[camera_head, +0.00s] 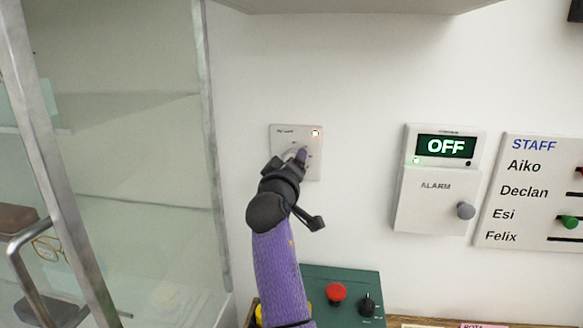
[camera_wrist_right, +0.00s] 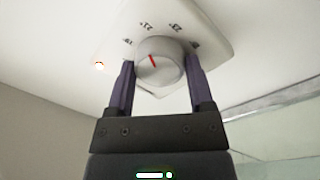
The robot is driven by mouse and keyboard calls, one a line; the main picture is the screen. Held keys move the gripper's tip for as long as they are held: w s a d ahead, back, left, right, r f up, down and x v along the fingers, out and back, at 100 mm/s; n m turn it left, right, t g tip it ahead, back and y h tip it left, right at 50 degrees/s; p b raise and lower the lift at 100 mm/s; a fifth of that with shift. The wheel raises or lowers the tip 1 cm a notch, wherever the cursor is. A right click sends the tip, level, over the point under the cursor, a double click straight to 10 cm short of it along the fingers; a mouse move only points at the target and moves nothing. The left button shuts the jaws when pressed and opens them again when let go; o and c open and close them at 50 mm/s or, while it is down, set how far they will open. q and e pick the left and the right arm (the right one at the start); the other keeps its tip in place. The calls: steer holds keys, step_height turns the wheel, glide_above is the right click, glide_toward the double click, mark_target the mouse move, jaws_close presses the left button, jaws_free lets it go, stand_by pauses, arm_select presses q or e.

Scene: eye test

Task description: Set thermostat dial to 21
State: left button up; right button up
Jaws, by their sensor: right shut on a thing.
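The thermostat (camera_head: 312,170) is a white plate on the wall in the head view, with a small lit light at its upper right. Its round white dial (camera_wrist_right: 160,62) shows clearly in the wrist view, with a red pointer line tilted up and to the left. Small numbers are printed around the dial, too blurred to read surely; the pointer aims roughly between the two leftmost ones. My right gripper (camera_wrist_right: 157,88) is shut on the dial, one purple finger on each side. In the head view the gripper hides much of the dial. My left gripper is not in view.
A glass-fronted cabinet (camera_head: 216,150) stands at the left. Right of the thermostat are an alarm box (camera_head: 430,205) with an OFF display and a staff board (camera_head: 515,205). Below is a green panel (camera_head: 350,282) with a red button (camera_head: 336,292) and black knob (camera_head: 367,304).

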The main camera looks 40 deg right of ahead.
stand_by(0.4)
steer(key=o, duration=1.2)
steer(key=shift+o, duration=0.2)
steer(key=v, duration=1)
